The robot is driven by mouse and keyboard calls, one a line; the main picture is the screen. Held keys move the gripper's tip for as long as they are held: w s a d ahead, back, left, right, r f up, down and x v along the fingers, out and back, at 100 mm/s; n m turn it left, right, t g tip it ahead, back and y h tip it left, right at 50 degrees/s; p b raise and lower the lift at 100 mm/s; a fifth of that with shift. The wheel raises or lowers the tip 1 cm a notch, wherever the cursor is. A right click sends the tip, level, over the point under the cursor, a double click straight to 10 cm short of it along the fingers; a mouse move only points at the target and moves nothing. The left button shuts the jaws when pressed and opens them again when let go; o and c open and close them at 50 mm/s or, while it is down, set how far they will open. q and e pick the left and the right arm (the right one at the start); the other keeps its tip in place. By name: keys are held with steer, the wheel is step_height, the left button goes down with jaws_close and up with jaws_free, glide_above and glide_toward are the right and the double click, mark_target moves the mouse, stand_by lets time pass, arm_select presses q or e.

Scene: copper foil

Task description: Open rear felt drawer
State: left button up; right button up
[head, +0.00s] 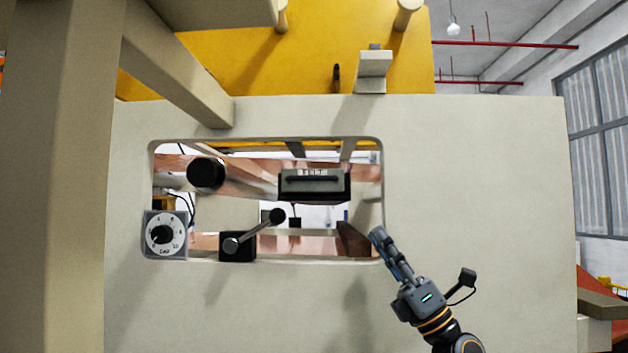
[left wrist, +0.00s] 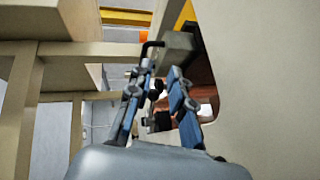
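A grey-fronted box with a dark horizontal handle (head: 313,182) sits inside the rectangular opening of the pale panel. It looks like the felt drawer, and its front looks closed, though I cannot be sure. My left gripper (head: 377,235) is at the lower right corner of that opening, below and right of the box and apart from it. In the left wrist view its two blue-grey fingers (left wrist: 162,68) stand apart with nothing seen held between them. A black hooked bar (left wrist: 150,46) shows just beyond the fingertips there. My right gripper is not in view.
The pale panel (head: 470,170) surrounds the opening. Copper-coloured sheet (head: 290,244) lies behind. A thick beige post (head: 60,190) stands at left.

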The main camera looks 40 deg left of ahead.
mark_target(308, 179)
arm_select(q)
steer(key=s+a+r+n+g+h+p, duration=0.1)
steer(key=s+a+r, duration=0.1)
steer(key=a+r, duration=0.1)
steer(key=s+a+r+n+g+h+p, duration=0.1)
steer(key=s+a+r+n+g+p, duration=0.1)
steer(key=s+a+r, duration=0.1)
steer(key=s+a+r+n+g+h+p, duration=0.1)
steer(key=s+a+r+h+p, duration=0.1)
steer(key=a+r, duration=0.2)
steer(key=shift+s+r+n+g, duration=0.2)
steer(key=shift+r+n+g, duration=0.15)
steer(key=shift+r, duration=0.2)
steer(key=shift+s+a+r+p, duration=0.2)
steer(key=shift+a+r+p, duration=0.1)
steer(key=shift+a+p, duration=0.1)
jaws_close()
